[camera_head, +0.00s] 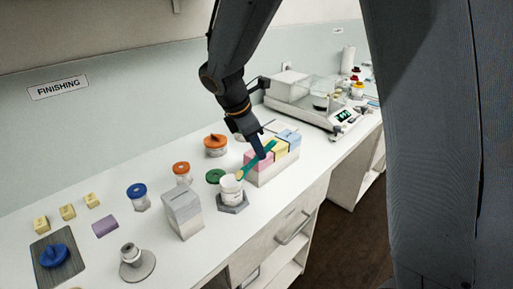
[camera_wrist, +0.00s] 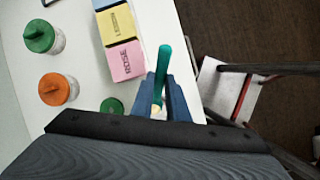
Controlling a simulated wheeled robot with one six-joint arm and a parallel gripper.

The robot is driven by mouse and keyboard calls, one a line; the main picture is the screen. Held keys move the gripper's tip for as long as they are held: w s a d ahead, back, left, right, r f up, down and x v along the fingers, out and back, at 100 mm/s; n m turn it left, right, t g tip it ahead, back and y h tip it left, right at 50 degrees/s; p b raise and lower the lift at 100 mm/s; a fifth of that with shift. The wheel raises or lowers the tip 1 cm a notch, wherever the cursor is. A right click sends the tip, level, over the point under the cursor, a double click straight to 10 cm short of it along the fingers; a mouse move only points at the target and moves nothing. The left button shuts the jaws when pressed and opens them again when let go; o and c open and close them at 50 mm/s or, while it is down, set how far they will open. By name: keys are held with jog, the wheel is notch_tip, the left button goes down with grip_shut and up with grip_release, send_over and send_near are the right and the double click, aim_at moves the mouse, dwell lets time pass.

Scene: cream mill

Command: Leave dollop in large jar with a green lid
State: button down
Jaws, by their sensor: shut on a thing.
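My gripper (camera_head: 259,153) is shut on a teal spatula, whose handle (camera_wrist: 163,65) shows between the fingers (camera_wrist: 164,98) in the wrist view. In the head view the spatula (camera_head: 264,154) slants down to the left. A small pale yellow dollop (camera_head: 239,175) is at its lower end, at the rim of an open white jar (camera_head: 231,191); I cannot tell whether it touches the jar. The dollop also shows in the wrist view (camera_wrist: 156,110). The jar stands on a grey hexagonal base (camera_head: 233,208). A loose green lid (camera_head: 215,176) lies beside it, also in the wrist view (camera_wrist: 112,106).
Pink (camera_head: 259,163), yellow and blue boxes stand close behind the gripper. A grey-white box (camera_head: 182,212) and orange- and blue-lidded jars stand left. A green-lidded jar (camera_wrist: 41,37) shows in the wrist view. A balance (camera_head: 318,103) stands farther back. The counter's front edge is near.

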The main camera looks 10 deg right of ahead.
jog(key=shift+s+f, duration=0.1)
jog(key=shift+f, duration=0.25)
dwell(2.1)
jog(key=shift+d+p, duration=0.35)
jog(key=shift+p, duration=0.15)
dwell(0.5)
jog(key=shift+r, duration=0.1)
notch_tip(320, 180, up, 4)
jog(key=p, duration=0.4)
jog(key=shift+r+p, duration=0.45)
jog(key=shift+r, duration=0.55)
jog(key=shift+a+f, duration=0.1)
